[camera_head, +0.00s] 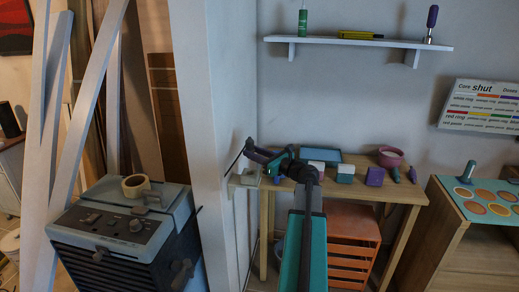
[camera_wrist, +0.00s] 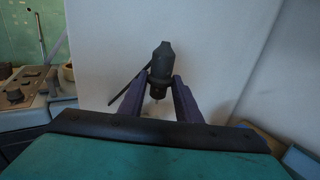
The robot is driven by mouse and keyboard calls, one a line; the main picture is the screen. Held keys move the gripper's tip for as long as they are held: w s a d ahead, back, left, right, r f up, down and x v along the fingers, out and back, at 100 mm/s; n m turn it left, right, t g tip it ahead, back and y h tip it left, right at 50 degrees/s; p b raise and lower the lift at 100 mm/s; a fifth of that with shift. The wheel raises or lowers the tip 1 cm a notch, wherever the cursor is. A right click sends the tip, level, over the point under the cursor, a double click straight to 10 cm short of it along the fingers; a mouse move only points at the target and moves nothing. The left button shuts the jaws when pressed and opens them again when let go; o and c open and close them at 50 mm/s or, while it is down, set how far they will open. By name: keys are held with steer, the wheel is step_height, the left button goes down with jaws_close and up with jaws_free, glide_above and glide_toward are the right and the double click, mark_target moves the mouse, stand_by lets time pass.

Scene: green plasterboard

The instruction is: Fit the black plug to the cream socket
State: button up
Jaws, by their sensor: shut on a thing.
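My gripper (camera_wrist: 160,82) is shut on the black plug (camera_wrist: 161,62), which sits between the two purple fingertips in the wrist view. A thin dark strip, perhaps its cord, slants down to the left behind it. In the head view my gripper (camera_head: 255,151) reaches left from my arm, at the table's left end beside the white post. The plug is too small there to make out clearly. A small cream block (camera_head: 250,176), apparently the socket, is at the table's left end, below the gripper. Its openings cannot be made out. The plug and this block appear apart.
The wooden table (camera_head: 405,192) also holds a teal tray (camera_head: 328,156), small boxes and a pink pot (camera_head: 390,156). A wall shelf (camera_head: 350,41) hangs above. The white post (camera_head: 205,140) stands close left of the gripper. A grey machine (camera_head: 125,230) stands further left.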

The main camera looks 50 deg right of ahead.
mark_target(255, 175)
steer(key=shift+a, duration=0.1)
stand_by(0.4)
steer(key=shift+f+b, duration=1.3)
steer(key=shift+f, duration=1.5)
steer(key=shift+s+f+b, duration=0.1)
steer(key=shift+f+b, duration=0.25)
steer(key=shift+f, duration=0.3)
steer(key=shift+f+b, duration=0.6)
steer(key=shift+f, duration=0.5)
steer(key=shift+r, duration=0.25)
steer(key=shift+r+p, duration=0.45)
steer(key=shift+p, duration=0.15)
steer(key=shift+r+p, duration=0.4)
steer(key=shift+r, duration=0.25)
steer(key=shift+f+b, duration=0.65)
steer(key=shift+f, duration=0.8)
